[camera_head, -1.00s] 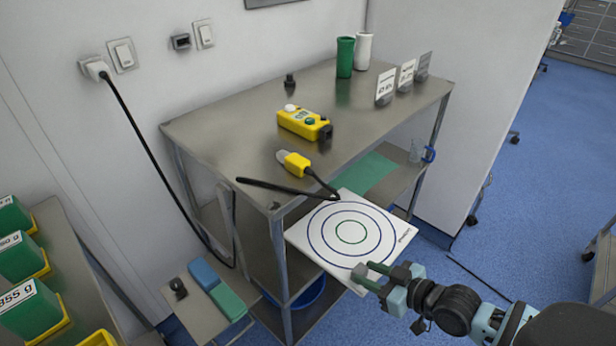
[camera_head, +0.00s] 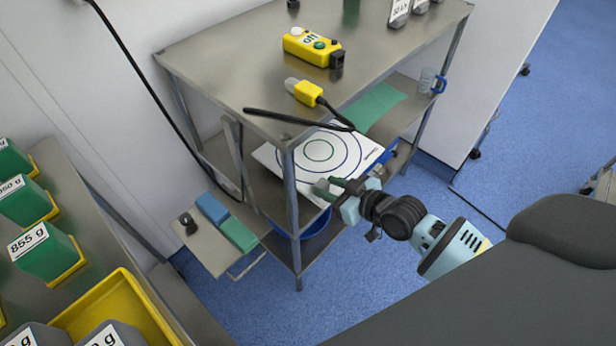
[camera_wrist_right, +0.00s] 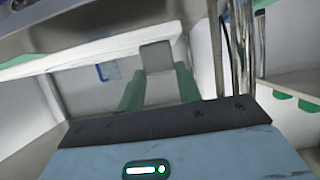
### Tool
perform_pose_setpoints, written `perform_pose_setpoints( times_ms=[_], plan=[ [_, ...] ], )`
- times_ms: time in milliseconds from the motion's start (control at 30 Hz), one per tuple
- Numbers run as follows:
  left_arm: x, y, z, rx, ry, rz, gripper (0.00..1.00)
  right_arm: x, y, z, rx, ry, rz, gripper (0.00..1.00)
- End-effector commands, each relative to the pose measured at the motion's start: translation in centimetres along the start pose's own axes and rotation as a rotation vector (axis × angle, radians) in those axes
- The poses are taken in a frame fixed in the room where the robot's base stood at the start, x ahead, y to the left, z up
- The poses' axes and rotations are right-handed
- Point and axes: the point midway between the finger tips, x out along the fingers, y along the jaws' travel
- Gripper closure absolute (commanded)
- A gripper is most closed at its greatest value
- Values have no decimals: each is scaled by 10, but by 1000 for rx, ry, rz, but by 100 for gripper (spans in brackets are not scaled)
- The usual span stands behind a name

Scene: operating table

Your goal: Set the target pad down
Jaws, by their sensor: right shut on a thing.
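The target pad (camera_head: 319,150) is a white square plate with concentric rings, dark blue outside and green inside. My right gripper (camera_head: 329,189) is shut on its near edge. The pad reaches under the steel table top, into the space above the middle shelf (camera_head: 408,97). The table top and near corner post hide parts of it. I cannot tell whether it touches the shelf. My left gripper is not in view.
The near corner post (camera_head: 291,200) stands in front of the pad. A yellow control box (camera_head: 313,48) and a yellow plug (camera_head: 304,91) with a black cable lie on top. A green mat (camera_head: 375,108) and a mug (camera_head: 428,82) are on the middle shelf, and a blue basin (camera_head: 312,226) is below.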

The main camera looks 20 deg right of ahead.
Motion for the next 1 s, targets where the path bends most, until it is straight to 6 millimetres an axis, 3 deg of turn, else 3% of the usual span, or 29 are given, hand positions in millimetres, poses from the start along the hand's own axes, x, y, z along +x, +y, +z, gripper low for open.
perform_pose_setpoints(
  times_ms=[200, 333, 667, 1000],
  plan=[
    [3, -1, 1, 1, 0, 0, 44, 44, -20, -15, 1, 6, 0, 100],
    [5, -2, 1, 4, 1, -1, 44, 60, -27, -19, -1, 4, 1, 100],
    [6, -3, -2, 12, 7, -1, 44, 67, -30, -18, -3, 2, 1, 100],
    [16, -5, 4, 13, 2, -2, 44, 80, -30, 14, -2, 1, 1, 100]
  ],
)
